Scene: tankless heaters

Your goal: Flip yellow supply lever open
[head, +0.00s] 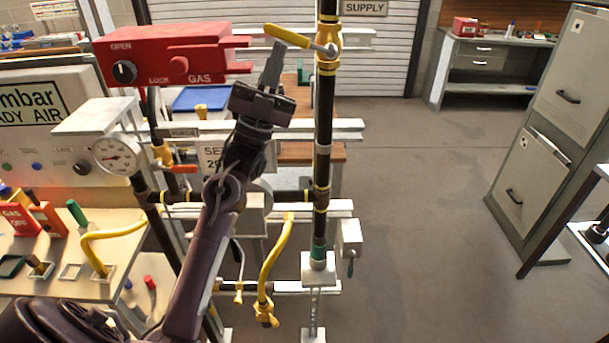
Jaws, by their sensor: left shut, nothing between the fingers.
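The yellow supply lever (287,36) sticks out to the left from a brass valve (328,42) near the top of the dark vertical pipe (323,120). It slopes slightly down toward the valve. A SUPPLY sign (365,7) hangs just right of the pipe top. My left gripper (273,52) points up, with its shut, empty fingers just below the lever. Whether the fingertips touch the lever cannot be told. My right gripper is not in view.
A red GAS box (175,55) stands left of the gripper. A pressure gauge (117,155) and a yellow hose (275,255) are lower down. White rails (345,128) cross behind my arm. Grey filing cabinets (545,140) stand at the right, with open floor between.

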